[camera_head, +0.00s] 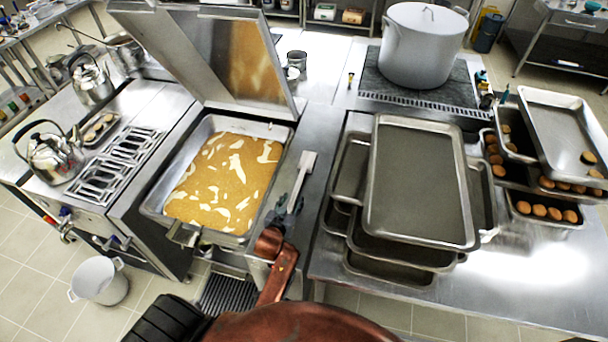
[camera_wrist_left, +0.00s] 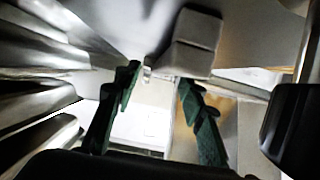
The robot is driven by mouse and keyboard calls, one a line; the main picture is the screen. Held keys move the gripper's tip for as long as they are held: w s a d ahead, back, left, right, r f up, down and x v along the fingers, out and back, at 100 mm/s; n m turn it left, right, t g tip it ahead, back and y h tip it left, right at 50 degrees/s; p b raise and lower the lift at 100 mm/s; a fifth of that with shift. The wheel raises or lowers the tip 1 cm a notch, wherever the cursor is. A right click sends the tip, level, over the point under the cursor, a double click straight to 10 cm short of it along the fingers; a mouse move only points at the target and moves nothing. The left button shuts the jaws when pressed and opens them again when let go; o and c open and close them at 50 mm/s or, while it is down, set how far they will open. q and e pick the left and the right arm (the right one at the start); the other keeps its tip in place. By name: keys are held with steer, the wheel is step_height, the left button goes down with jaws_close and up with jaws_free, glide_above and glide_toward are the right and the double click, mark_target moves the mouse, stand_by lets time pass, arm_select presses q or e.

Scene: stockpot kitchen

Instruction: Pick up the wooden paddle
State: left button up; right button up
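The wooden paddle (camera_head: 303,168) lies on the steel strip between the tilting pan and the counter in the head view. Its pale flat head points away and its thin handle runs toward me. My left gripper (camera_head: 283,206) is right by the handle, at the pan's near right corner. In the left wrist view its two dark green fingers (camera_wrist_left: 160,80) are spread apart, with nothing clearly held between them. A blocky grey-brown shape (camera_wrist_left: 195,40) shows beyond the fingertips; I cannot tell whether it is the paddle. My right gripper is in neither view.
The open pan (camera_head: 152,209) holds golden food, its lid (camera_head: 205,50) raised. Stacked trays (camera_head: 420,190) crowd the counter at the right, near the paddle. A large stockpot (camera_head: 420,50) stands behind them. Kettles stand at the left; a white bucket (camera_head: 98,282) is on the floor.

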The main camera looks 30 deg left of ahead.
mark_target(295, 195)
arm_select(q)
steer(key=x, duration=0.5)
steer(key=shift+a+r, duration=0.1)
steer(key=shift+a, duration=0.05)
steer(key=shift+c, duration=0.4)
jaws_close()
stand_by(0.4)
